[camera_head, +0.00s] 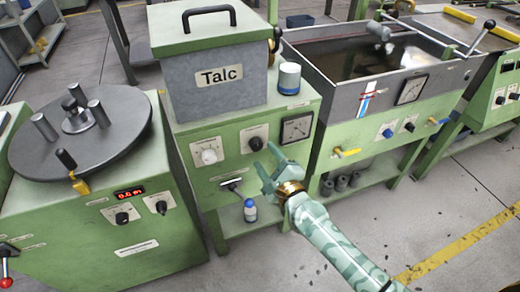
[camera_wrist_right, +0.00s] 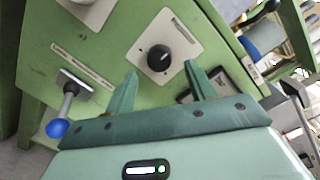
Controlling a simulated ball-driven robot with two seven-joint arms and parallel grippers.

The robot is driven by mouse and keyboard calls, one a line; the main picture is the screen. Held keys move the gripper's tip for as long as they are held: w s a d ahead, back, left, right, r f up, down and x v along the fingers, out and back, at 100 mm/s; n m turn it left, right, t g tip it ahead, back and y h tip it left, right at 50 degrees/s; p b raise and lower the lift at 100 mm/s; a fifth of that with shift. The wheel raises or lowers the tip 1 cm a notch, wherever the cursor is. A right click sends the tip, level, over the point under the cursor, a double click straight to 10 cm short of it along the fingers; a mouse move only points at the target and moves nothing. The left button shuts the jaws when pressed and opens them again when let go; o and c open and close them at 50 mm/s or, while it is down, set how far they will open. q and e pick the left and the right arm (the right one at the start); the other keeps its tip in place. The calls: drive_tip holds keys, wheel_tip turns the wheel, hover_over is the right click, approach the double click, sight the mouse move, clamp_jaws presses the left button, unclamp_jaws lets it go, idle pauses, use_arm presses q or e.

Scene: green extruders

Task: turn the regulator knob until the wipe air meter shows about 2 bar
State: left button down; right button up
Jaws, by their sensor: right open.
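My right gripper (camera_head: 270,165) is open in front of the green talc machine's panel. In the right wrist view, its two fingers (camera_wrist_right: 160,75) point at a black knob (camera_wrist_right: 158,58) on a square white plate. The knob lies between and just beyond the fingertips, and I see no grip on it. The same knob (camera_head: 256,143) shows in the head view, just above the gripper. A dark square meter (camera_head: 296,127) is right of it; its reading is too small to tell. Another meter (camera_head: 411,89) is on the water bath, with small knobs below. Labels are unreadable, so I cannot tell which meter is wipe air. My left gripper is out of view.
A white dial (camera_head: 208,152) is left of the knob. A lever with a blue end (camera_head: 250,210) sticks out below the panel, close to the gripper. The grey Talc box (camera_head: 222,80) stands on top. A machine with a round disc (camera_head: 82,128) is at left. The floor in front is open.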

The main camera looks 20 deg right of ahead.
sight(258, 148)
drive_tip(key=w, duration=0.4)
drive_tip(key=shift+w+a, duration=0.1)
drive_tip(key=shift+a, duration=0.2)
drive_tip(key=c, duration=1)
drive_tip(key=shift+o, duration=0.2)
drive_tip(key=shift+r+n+p, duration=0.25)
drive_tip(key=shift+n+p, duration=0.15)
drive_tip(key=shift+n, duration=0.1)
drive_tip(key=shift+f+n+p, duration=0.1)
drive_tip(key=shift+n+p, duration=0.3)
drive_tip(key=shift+n, duration=0.3)
drive_tip(key=shift+f, duration=0.15)
drive_tip(key=o, duration=1)
drive_tip(key=shift+c, duration=0.2)
